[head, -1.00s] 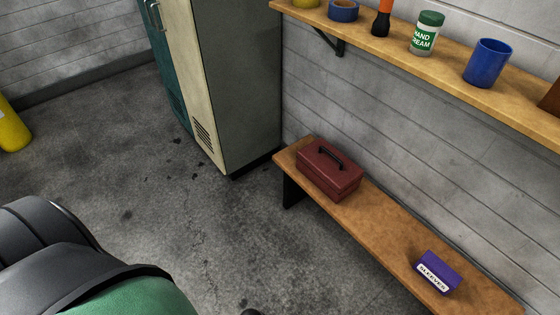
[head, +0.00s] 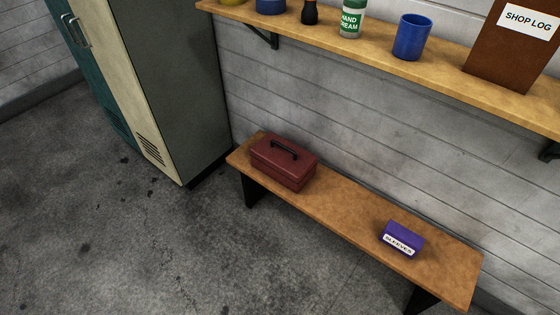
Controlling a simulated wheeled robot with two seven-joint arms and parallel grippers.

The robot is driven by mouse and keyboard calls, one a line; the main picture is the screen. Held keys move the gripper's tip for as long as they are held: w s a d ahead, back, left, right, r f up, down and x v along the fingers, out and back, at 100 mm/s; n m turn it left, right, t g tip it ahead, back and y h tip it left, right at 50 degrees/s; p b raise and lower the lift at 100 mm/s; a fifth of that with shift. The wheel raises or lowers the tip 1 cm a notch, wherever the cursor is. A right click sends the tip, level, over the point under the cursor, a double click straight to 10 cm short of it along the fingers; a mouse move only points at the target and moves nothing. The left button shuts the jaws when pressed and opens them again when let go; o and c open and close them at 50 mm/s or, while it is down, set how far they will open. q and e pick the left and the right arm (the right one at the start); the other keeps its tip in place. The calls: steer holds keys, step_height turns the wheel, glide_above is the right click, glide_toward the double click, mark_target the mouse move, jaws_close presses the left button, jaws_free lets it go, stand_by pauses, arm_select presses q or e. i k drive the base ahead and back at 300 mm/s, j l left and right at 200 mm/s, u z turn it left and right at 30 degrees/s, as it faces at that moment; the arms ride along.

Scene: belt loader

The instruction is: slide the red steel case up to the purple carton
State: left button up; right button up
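The red steel case (head: 283,165) with a black top handle rests near the left end of the wooden bench (head: 340,208) in the head view. The purple carton (head: 402,239), with a white label on its front, rests on the same bench toward its right end. A stretch of bare bench lies between the two, so they are apart. Neither of my grippers shows in the head view.
A locker (head: 178,80) stands left of the bench. The floor in front is clear.

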mark_target(286, 163)
steer(key=i+l+u, duration=0.25)
steer(key=l, duration=0.35)
steer(key=i+l+u, duration=0.1)
steer(key=i+l, duration=0.2)
steer(key=u, duration=1.25)
